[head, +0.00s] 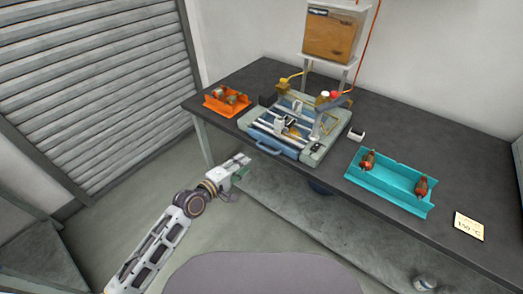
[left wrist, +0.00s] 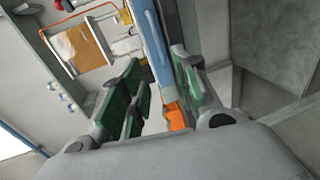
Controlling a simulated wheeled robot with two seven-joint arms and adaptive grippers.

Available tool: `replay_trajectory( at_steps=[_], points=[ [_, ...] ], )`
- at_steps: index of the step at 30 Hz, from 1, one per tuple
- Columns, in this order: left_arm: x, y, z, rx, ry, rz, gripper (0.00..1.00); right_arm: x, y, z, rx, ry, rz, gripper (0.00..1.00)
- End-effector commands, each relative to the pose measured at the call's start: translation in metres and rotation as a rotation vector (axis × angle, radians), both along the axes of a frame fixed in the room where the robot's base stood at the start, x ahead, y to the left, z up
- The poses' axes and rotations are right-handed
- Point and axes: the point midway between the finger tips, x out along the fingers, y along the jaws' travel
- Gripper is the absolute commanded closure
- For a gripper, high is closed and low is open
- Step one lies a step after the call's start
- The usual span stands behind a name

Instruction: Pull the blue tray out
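The blue tray (head: 277,148) sits at the front of the winding machine near the table edge, with a dark handle (head: 268,149) on its front. A blue strip of it (left wrist: 150,40) also shows in the left wrist view, running between and beyond the finger lines. My left gripper (head: 243,162) is below and left of the handle, just off the table's front edge, apart from it. In the left wrist view my left gripper (left wrist: 158,62) is open, its green-padded fingers spread with nothing clearly held. My right gripper is not in view.
An orange bin (head: 226,103) with parts stands left of the machine. A turquoise bin (head: 392,187) with two wound parts lies to the right, near a small sign (head: 469,226). The dark table (head: 450,150) has bare space at the back right.

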Motion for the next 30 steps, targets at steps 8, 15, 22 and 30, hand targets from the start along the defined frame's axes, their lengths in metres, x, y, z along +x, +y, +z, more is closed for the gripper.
replay_trajectory(
  at_steps=[8,15,22,30],
  points=[
    [0.019,-0.014,-0.004,-0.001,-0.001,0.000,0.69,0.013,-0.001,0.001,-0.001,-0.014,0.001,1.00],
    [0.036,-0.026,-0.008,-0.001,-0.001,-0.001,0.69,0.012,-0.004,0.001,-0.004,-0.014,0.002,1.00],
    [0.052,-0.038,-0.012,0.000,-0.001,0.000,0.69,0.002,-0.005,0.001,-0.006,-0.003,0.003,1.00],
    [0.072,-0.052,-0.017,0.000,-0.002,0.000,0.69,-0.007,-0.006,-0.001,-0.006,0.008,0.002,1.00]
  ],
)
